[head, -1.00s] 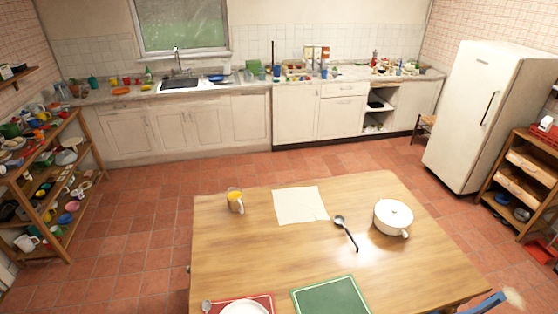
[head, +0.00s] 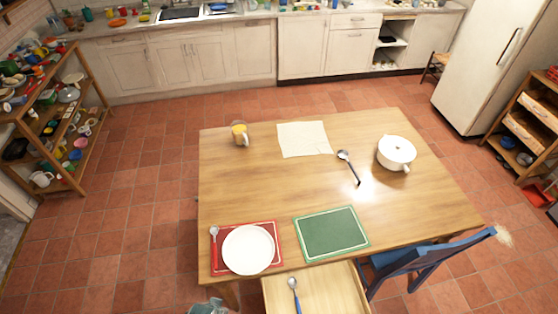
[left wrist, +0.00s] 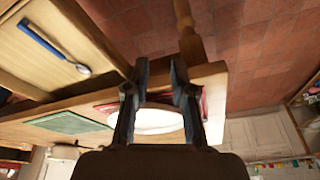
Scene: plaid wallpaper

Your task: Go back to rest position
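My left gripper (left wrist: 160,75) is open and empty in the left wrist view, its two dark fingers apart. The white plate (left wrist: 155,122) and red placemat (left wrist: 204,104) show beyond the fingers. A grey-blue part at the bottom edge of the head view looks like my left gripper (head: 210,307), just off the near table edge. My right gripper is not in view. On the table (head: 230,185), the plate (head: 248,249) lies on the red placemat (head: 217,268) with a red-handled spoon (head: 213,240) beside it.
An open drawer (head: 325,290) holding a blue-handled spoon (head: 293,288) juts out at the near edge. A blue chair (head: 420,259) stands at right. A green placemat (head: 331,234), ladle (head: 348,166), white pot (head: 396,152), cloth (head: 303,139) and orange drink (head: 239,131) are on the table.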

